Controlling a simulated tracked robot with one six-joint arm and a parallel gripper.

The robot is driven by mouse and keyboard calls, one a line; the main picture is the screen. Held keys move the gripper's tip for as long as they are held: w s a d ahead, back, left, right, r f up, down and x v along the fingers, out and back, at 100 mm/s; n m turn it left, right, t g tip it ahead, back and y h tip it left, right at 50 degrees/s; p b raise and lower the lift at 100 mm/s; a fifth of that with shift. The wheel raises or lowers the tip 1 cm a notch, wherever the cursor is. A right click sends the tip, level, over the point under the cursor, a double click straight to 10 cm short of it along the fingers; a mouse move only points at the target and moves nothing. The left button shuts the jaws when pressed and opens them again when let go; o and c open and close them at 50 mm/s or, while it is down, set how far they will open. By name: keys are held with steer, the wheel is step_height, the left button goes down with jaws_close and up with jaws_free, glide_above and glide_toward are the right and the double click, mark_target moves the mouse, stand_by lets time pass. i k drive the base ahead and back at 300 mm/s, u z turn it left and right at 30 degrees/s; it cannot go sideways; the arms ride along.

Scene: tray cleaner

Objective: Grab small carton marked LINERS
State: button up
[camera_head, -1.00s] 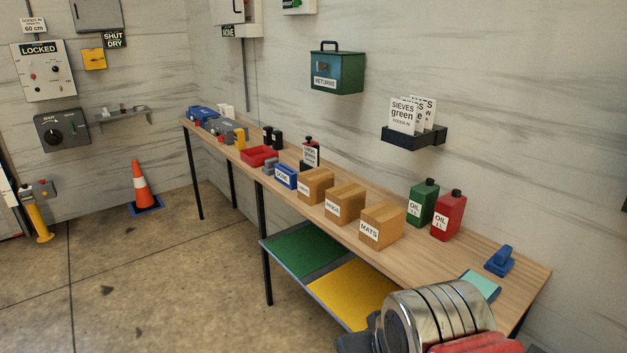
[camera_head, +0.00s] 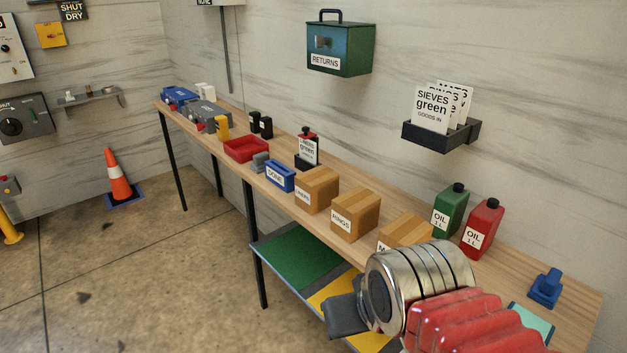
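Three small brown cartons stand in a row on the wooden bench. The leftmost carton (camera_head: 317,188) has a white label, too small to read surely, that looks like LINERS. The middle carton (camera_head: 355,214) reads RINGS. The nearest carton (camera_head: 407,230) shows a label starting with M, and my arm hides its lower part. My arm, with a chrome wrist and red ribbed sleeve, fills the lower right. A dark grey part of my gripper (camera_head: 347,316) shows in front of the bench, well apart from the leftmost carton. The fingers cannot be made out.
A blue bin (camera_head: 281,176) stands just left of the leftmost carton, with a red tray (camera_head: 247,149) beyond. Green (camera_head: 449,210) and red (camera_head: 482,228) oil cans stand behind the nearest carton. A lower shelf holds green (camera_head: 301,247) and yellow mats.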

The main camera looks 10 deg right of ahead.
mark_target(315, 188)
steer(key=i, duration=1.2)
steer(key=u, duration=2.25)
